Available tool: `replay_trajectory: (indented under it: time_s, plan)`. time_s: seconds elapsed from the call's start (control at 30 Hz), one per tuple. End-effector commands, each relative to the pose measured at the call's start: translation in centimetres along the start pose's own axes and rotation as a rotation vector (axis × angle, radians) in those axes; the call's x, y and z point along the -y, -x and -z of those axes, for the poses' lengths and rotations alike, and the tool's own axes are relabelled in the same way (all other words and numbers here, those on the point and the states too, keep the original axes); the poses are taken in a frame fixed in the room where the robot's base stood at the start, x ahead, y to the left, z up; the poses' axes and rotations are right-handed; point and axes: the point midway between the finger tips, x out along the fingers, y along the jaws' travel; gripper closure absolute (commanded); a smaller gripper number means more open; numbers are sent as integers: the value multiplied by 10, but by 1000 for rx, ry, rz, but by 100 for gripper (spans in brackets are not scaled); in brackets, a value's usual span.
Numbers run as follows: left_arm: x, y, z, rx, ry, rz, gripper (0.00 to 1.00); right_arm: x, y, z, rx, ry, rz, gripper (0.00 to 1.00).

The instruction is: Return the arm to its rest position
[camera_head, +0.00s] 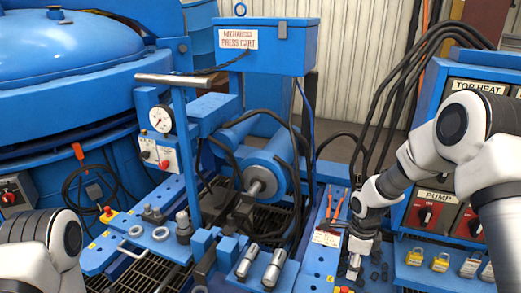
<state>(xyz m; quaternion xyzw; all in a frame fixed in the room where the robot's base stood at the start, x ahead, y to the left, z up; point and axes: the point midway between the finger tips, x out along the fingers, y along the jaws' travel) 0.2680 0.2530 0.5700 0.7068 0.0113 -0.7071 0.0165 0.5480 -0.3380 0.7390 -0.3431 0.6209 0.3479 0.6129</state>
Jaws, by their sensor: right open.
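My right arm (398,180) comes in from the right edge and bends down over the blue bench. My right gripper (353,272) is at its lower end, pointing down. It is small in the picture and is open, with nothing seen held in it. My left arm (40,248) shows only as a white and dark joint at the lower left. My left gripper is out of the picture.
A blue hydraulic press cart (266,45) stands in the middle, with hoses around it. Two metal cylinders (273,268) lie left of my right gripper. A big blue furnace (70,80) fills the left.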

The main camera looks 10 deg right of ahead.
Motion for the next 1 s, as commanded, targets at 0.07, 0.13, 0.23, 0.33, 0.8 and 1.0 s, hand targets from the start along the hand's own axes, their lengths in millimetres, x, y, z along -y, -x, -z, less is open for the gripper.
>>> replay_trajectory:
  time_s: [0.07, 0.13, 0.23, 0.33, 0.8, 1.0]
  plan:
    - [0, 18, 0, 0, 0, 0, 48, -17, -12, 6, -43, 14, -52, 48]
    - [0, 28, 0, -1, 0, 0, 48, -48, -32, 15, -96, 34, -127, 48]
    - [0, 46, 0, -1, 0, 0, 48, -115, -61, 33, -156, 70, -254, 48]
    - [0, 64, 0, -1, 0, 0, 48, -192, -85, 51, -140, 264, -353, 48]
    - [-1, 81, 0, 0, 0, 0, 48, -294, -90, 80, 31, 1850, -48, 48]
    - [-1, 81, 0, 0, 0, 0, 48, -282, -90, 73, -3, 2082, 19, 48]
